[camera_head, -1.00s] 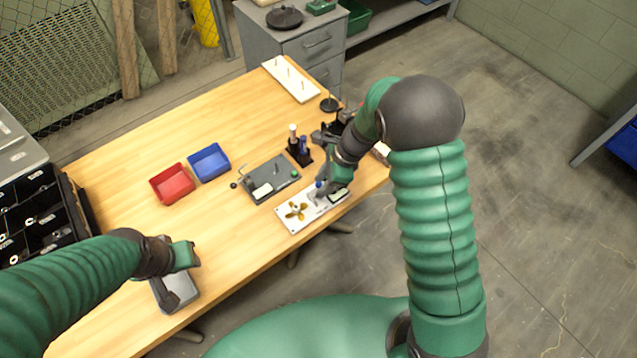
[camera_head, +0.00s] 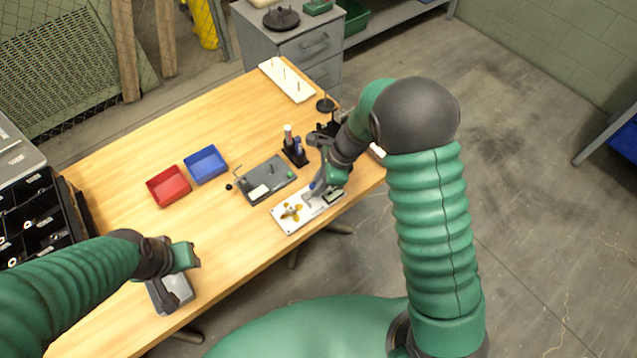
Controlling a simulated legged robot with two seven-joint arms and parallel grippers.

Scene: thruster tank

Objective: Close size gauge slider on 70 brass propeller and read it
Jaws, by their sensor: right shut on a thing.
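The brass propeller (camera_head: 291,212) lies on the white plate of the size gauge (camera_head: 286,225) near the table's front right edge. My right gripper (camera_head: 316,189) is just right of the propeller, low over the gauge, shut on the gauge slider (camera_head: 309,193), which is mostly hidden by the fingers. A small dark display (camera_head: 333,195) sits at the gauge's right end; its reading is too small to make out. My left gripper (camera_head: 186,256) hangs over the table's front left, above a grey scale-like device (camera_head: 171,291); its fingers are not clear.
A dark grey fixture (camera_head: 266,180) stands just behind the gauge, with a black holder of bottles (camera_head: 294,150) beyond it. Red (camera_head: 168,187) and blue (camera_head: 206,165) bins stand left of it. A white pegged board (camera_head: 287,80) lies at the back. The middle front of the table is clear.

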